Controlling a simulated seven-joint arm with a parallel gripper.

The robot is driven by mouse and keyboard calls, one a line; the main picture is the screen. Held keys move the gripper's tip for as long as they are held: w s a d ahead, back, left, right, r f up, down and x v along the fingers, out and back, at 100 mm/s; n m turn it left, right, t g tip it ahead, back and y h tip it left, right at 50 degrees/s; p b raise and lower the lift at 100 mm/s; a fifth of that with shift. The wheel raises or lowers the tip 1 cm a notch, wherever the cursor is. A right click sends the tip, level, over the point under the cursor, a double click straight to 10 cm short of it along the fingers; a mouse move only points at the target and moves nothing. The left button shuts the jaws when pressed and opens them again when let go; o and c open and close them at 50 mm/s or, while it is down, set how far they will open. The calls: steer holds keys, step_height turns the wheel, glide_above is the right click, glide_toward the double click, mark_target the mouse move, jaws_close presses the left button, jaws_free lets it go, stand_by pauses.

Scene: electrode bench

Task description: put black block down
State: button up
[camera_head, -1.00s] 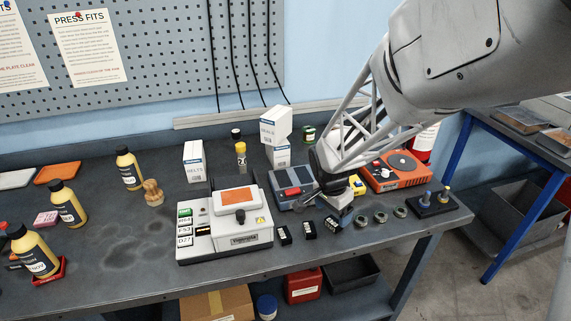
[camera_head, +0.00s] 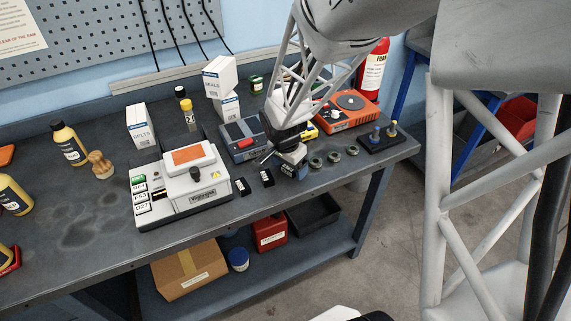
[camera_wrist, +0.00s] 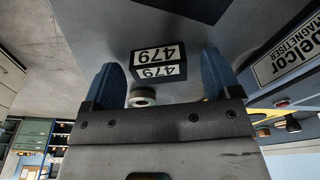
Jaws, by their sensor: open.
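A black block (camera_wrist: 158,63) with white 479 labels lies between the two blue fingers of my gripper (camera_wrist: 160,72) in the wrist view. Dark gaps show between the block and each finger, and it appears to rest on the bench top. In the head view my gripper (camera_head: 291,165) is low over the bench, right of two other black blocks (camera_head: 242,186) (camera_head: 267,177). The gripper is open. In the head view the 479 block is mostly hidden by the gripper and I cannot make it out clearly.
A white machine (camera_head: 165,206) stands left of the blocks. Metal rings (camera_head: 334,157) lie right of the gripper, before a black stand with posts (camera_head: 380,143). A blue-grey device (camera_head: 240,152) and an orange device (camera_head: 345,117) stand behind. The bench's front edge is close.

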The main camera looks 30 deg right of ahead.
steer(key=shift+c, duration=0.3)
steer(key=c, duration=1.2)
steer(key=shift+r, duration=0.15)
steer(key=shift+r, duration=0.45)
steer(key=shift+s+a+r, duration=0.1)
steer(key=shift+s+r, duration=0.05)
steer(key=shift+r, duration=0.5)
steer(key=shift+s+r, duration=0.1)
steer(key=shift+r, duration=0.5)
steer(key=s+a, duration=0.1)
steer(key=s, duration=0.6)
steer(key=s+a+r, duration=0.1)
steer(key=s+a, duration=0.1)
steer(key=s, duration=0.6)
steer(key=shift+a+r, duration=0.15)
steer(key=shift+a, duration=0.1)
